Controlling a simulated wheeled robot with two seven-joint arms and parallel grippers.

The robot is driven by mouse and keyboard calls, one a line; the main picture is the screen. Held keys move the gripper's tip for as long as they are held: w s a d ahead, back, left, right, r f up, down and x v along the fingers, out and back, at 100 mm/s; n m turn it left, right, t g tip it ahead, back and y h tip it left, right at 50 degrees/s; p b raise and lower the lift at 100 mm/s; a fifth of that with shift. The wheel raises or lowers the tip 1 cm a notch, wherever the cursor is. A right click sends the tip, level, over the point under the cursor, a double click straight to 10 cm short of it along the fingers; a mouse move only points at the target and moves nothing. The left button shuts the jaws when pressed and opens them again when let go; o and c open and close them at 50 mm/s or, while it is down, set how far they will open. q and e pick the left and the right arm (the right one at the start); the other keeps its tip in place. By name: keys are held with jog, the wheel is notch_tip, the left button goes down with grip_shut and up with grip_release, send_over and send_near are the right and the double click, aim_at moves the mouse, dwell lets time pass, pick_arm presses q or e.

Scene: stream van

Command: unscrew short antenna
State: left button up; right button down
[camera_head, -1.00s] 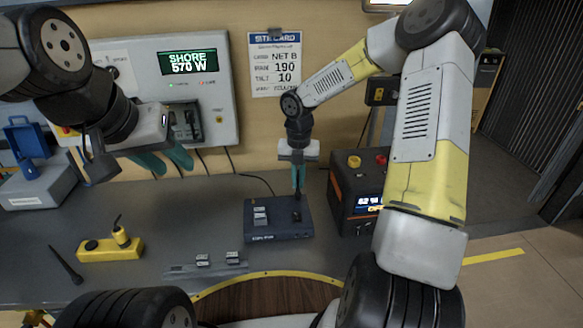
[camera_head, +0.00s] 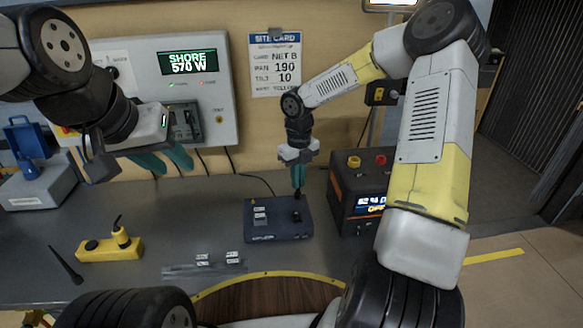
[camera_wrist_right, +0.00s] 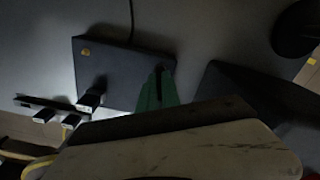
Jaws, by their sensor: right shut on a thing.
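The dark blue radio box (camera_head: 262,237) sits on the grey bench, with small white-labelled plugs on its left part. The short black antenna (camera_head: 297,207) stands at its right part, mostly hidden by my right gripper (camera_head: 298,190). That gripper points down from above, its green fingers shut on the antenna. In the right wrist view the fingers (camera_wrist_right: 157,92) close around a dark piece at the box (camera_wrist_right: 118,75) edge; the join is too dark to read. My left gripper (camera_head: 166,161) is open and empty before the wall panel.
A black tapered rod (camera_head: 66,266) and a yellow tool (camera_head: 108,248) lie at the left. A rail with white-labelled plugs (camera_head: 205,269) lies in front of the box. A black-and-orange power unit (camera_head: 348,208) stands close to its right. A blue-and-white case (camera_head: 40,187) stands far left.

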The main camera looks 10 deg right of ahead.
jog(key=n, duration=0.3)
jog(key=shift+s+f, duration=0.15)
jog(key=shift+f, duration=0.05)
jog(key=shift+r+n, duration=0.2)
jog(key=shift+n, duration=0.3)
jog(key=c, duration=1.6)
grip_release()
